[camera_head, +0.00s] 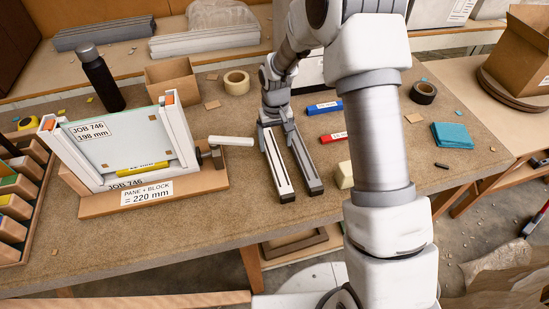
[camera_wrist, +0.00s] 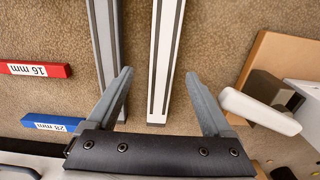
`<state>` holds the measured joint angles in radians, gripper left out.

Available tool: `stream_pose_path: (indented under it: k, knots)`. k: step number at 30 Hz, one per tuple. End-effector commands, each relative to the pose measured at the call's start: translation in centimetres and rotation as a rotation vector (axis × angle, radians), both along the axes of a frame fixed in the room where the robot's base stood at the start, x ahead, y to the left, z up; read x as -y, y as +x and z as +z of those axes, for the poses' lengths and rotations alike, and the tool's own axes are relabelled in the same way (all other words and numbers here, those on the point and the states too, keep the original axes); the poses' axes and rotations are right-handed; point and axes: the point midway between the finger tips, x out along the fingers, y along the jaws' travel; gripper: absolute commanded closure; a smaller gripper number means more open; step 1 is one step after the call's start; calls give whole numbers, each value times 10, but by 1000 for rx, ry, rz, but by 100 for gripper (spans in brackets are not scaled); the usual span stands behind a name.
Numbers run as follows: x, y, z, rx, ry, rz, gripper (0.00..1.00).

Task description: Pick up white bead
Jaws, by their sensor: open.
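The white bead (camera_head: 274,165) is a long pale strip with dark lines, lying flat on the brown bench. It also shows in the wrist view (camera_wrist: 166,45), running up the middle. A greyer strip (camera_head: 304,160) lies close beside it, on its right in the head view and on its left in the wrist view (camera_wrist: 103,35). My gripper (camera_head: 276,119) is over the far part of the strips. In the wrist view its open fingers (camera_wrist: 160,76) are on either side of the white bead, the left one overlapping the grey strip. Its height above them is unclear.
A framed glass pane (camera_head: 120,135) stands on a wooden base at left, with a white-handled screw (camera_head: 231,141) reaching toward the strips. A red block (camera_head: 334,137) and a blue block (camera_head: 325,108) lie to the right. A tape roll (camera_head: 237,82) is behind.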

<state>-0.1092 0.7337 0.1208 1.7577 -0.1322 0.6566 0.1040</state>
Motion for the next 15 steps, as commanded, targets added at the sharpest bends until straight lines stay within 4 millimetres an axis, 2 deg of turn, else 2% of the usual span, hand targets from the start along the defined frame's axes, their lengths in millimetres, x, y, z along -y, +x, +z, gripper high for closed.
stream_pose_path:
  k: [9,15]
  knots:
    - [-3,-7,-40,-4,-2,0,15]
    - [-3,-6,-50,-1,-1,0,15]
